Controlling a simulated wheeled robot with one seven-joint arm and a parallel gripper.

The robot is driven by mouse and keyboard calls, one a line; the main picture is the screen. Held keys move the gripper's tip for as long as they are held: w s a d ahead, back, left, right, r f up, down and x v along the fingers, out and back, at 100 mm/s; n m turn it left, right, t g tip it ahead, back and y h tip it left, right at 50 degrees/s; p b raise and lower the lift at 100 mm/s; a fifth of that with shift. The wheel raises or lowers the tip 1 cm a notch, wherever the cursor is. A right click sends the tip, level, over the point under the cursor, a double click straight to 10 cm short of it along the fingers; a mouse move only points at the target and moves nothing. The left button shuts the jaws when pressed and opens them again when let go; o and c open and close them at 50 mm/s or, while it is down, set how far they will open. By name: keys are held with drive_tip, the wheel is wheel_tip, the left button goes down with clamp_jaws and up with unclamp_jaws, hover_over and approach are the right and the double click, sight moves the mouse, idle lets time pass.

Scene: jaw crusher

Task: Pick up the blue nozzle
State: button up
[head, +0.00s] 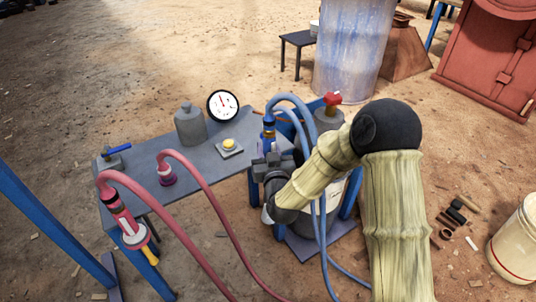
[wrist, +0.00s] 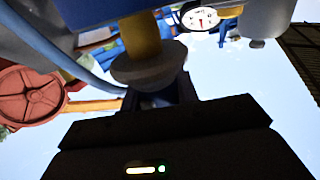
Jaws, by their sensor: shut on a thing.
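The blue nozzle (head: 268,130) stands upright at the right end of the grey table, with a blue hose (head: 292,98) looping from its top. My gripper (head: 272,165) is around it and shut on it, with its fingers hiding the lower part. In the wrist view, the nozzle's pale round flange (wrist: 150,68) and yellow tip (wrist: 140,38) show just beyond my gripper (wrist: 160,95). The wrist view is dark, so the exact contact is hard to see.
The grey table (head: 185,140) holds a grey bottle (head: 190,125), a dial gauge (head: 222,105) and a yellow button (head: 229,144). A red nozzle (head: 126,222) with a red hose (head: 190,255) hangs at its left end. A grey cylinder with a red valve (head: 332,98) is close behind my arm.

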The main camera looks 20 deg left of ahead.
wheel_tip(320, 180, up, 15)
drive_tip(key=p, duration=0.4)
wheel_tip(320, 180, up, 14)
drive_tip(key=p, duration=0.9)
drive_tip(key=shift+f, duration=0.15)
idle(1.0)
